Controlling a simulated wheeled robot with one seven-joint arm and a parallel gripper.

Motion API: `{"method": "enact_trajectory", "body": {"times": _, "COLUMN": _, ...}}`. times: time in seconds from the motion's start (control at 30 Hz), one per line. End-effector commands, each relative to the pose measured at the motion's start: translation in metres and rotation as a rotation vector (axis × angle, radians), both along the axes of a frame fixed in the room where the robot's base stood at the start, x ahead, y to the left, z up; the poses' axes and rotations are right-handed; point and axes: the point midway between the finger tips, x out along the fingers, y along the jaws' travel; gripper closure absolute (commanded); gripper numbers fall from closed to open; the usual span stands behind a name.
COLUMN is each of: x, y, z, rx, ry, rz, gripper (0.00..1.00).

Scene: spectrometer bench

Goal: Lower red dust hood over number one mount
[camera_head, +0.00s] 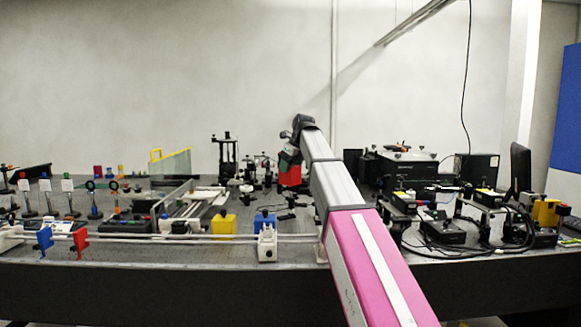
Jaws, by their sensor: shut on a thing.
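The red dust hood (290,177) is a small red box-like cover at the middle of the bench. My gripper (289,158) is shut on its top, at the far end of my outstretched arm. The hood looks upright. I cannot tell whether it hangs clear of the bench or touches something beneath it. Mounts with white labels (45,185) stand at the far left, but their numbers are too small to read. I cannot tell which mount is number one, and one may be hidden behind or under the hood.
Dark optical posts (226,155) stand left of the hood. A glass panel with a yellow frame (172,164) is further left. Yellow (223,223) and blue (265,219) blocks sit near the front rail (130,238). Black instruments and cables (443,232) crowd the right side.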

Motion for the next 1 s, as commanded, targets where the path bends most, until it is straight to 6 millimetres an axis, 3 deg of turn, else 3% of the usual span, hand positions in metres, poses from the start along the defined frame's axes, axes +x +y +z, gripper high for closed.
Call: {"method": "enact_trajectory", "body": {"times": 1.0, "x": 0.0, "y": 0.0, "z": -0.017, "rx": -0.001, "ry": 0.001, "rz": 0.0, "gripper": 0.57}}
